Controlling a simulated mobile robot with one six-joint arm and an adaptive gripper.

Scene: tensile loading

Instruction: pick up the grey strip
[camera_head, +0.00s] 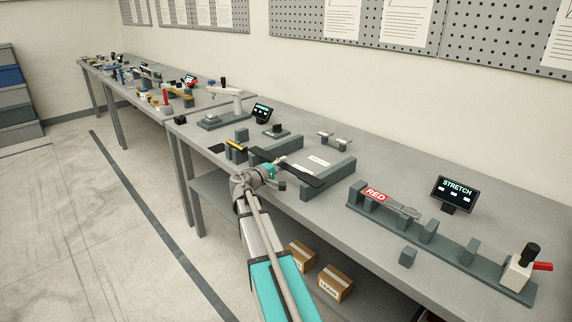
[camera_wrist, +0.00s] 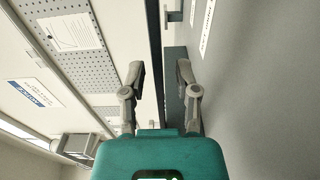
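A long dark grey strip (camera_head: 305,177) lies slanting near the front edge of the bench, by two grey rack bars. My gripper (camera_head: 279,178) is at the bench's front edge, next to the strip's middle, and hides part of it. In the wrist view my gripper (camera_wrist: 159,75) is open, with its two fingers apart. A narrow dark band (camera_wrist: 155,45), which looks like the strip, runs between the fingers in the picture. I cannot tell whether the fingers touch it. Nothing is visibly held.
Grey rack bars (camera_head: 333,179) stand beside the strip, with a yellow piece (camera_head: 236,145) to the left. A long test fixture (camera_head: 485,278) with a red label (camera_head: 375,195) and a STRETCH screen (camera_head: 453,191) stand at right. Cardboard boxes (camera_head: 335,284) sit below the bench.

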